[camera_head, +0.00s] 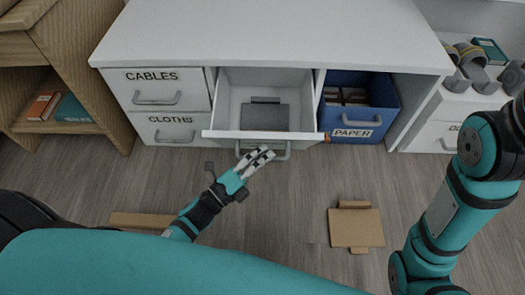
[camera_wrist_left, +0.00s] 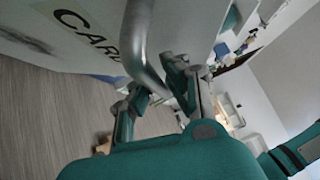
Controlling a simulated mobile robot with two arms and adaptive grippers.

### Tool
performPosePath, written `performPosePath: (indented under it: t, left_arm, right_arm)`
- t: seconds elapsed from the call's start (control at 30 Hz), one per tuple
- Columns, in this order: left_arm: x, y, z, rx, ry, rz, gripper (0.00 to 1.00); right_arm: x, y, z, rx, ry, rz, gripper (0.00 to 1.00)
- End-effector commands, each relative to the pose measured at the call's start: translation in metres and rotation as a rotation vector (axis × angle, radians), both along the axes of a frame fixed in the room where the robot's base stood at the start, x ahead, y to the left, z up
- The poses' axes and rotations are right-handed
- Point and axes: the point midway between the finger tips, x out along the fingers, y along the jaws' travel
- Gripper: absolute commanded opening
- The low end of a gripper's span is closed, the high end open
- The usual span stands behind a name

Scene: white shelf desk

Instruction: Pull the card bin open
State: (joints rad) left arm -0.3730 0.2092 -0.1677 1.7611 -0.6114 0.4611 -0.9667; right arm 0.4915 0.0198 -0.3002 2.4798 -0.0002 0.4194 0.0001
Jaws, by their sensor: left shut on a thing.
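The card bin (camera_head: 228,134) is a white drawer in the middle of the white desk, and it stands pulled out with its inside showing. Part of its "CARD" label (camera_wrist_left: 85,32) shows in the left wrist view. Its grey bar handle (camera_head: 281,154) is on the front; the bar also shows large in the left wrist view (camera_wrist_left: 135,40). My left gripper (camera_head: 262,157) is at the handle, shut on the bar. A dark grey flat item (camera_head: 264,117) lies inside the bin. My right gripper is out of view; only its arm shows at the right.
The "CABLES" drawer (camera_head: 188,90) and "CLOTHS" drawer (camera_head: 192,133) are shut at the left. A blue "PAPER" bin (camera_head: 380,113) is at the right. Flattened cardboard (camera_head: 357,228) lies on the floor. A wooden shelf (camera_head: 100,118) stands at the far left.

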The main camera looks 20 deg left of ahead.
Motion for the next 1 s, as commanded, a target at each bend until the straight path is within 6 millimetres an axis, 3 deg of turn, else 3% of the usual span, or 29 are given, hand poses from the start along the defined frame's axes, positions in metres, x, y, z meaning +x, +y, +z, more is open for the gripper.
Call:
performPosePath:
  t: [0.4,0.43,0.6,0.87,1.0]
  left_arm:
    - [-0.001,0.001,-0.005,0.007,0.008,0.006,0.00]
    - [-0.001,0.001,-0.005,0.007,0.008,0.006,0.14]
    - [-0.001,0.001,-0.003,0.005,0.005,0.003,0.36]
    - [-0.001,0.001,-0.002,0.001,0.003,0.002,0.36]
    - [-0.011,0.006,-0.004,0.002,0.005,0.003,0.36]
  right_arm:
    - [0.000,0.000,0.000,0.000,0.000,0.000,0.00]
    - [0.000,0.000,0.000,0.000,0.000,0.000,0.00]
    - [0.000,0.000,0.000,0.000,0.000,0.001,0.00]
    - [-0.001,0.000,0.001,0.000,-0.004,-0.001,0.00]
    - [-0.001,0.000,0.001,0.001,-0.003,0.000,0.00]
